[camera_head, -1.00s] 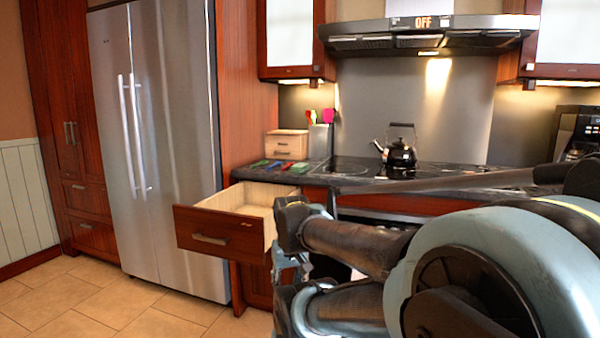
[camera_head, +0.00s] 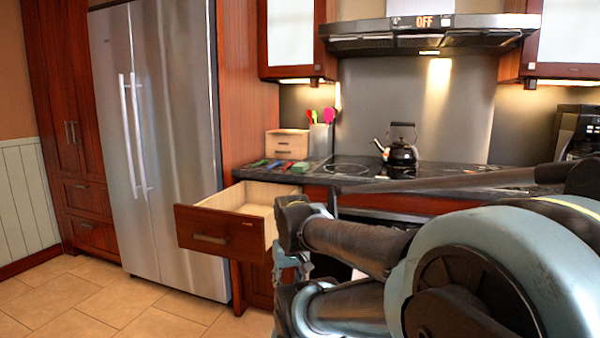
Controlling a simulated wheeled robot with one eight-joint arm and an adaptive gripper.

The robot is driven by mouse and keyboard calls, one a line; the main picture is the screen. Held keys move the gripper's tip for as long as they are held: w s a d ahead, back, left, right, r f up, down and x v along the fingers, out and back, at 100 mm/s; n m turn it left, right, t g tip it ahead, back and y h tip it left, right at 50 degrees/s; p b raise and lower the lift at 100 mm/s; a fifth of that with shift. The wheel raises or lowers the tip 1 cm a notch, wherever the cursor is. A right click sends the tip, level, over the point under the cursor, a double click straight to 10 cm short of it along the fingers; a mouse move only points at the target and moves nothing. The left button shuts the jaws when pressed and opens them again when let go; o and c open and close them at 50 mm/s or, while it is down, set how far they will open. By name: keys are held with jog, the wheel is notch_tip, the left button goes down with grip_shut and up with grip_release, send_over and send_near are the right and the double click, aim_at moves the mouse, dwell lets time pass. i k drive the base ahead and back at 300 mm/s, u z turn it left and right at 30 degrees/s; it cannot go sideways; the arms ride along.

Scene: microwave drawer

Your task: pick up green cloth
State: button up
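Small flat coloured pieces lie on the dark counter left of the cooktop. A green one (camera_head: 277,164) is among them, next to blue and red ones; they are too small to tell which is the cloth. My gripper (camera_head: 304,268) shows only in part, low in front of the cabinet and right of the open drawer. My own arm links hide most of it, and its fingers cannot be made out. It is below and apart from the coloured pieces.
An open drawer (camera_head: 222,238) juts out below the counter, beside the steel fridge (camera_head: 165,140). A small wooden box (camera_head: 287,144), a utensil holder (camera_head: 320,141) and a kettle (camera_head: 401,154) stand on the counter. Tiled floor at left is clear.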

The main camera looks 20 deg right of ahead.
aim_at(300, 167)
jog(key=k, duration=0.5)
jog(key=u, duration=1.35)
jog(key=i, duration=0.65)
jog(key=z, duration=2)
jog(key=i, duration=0.9)
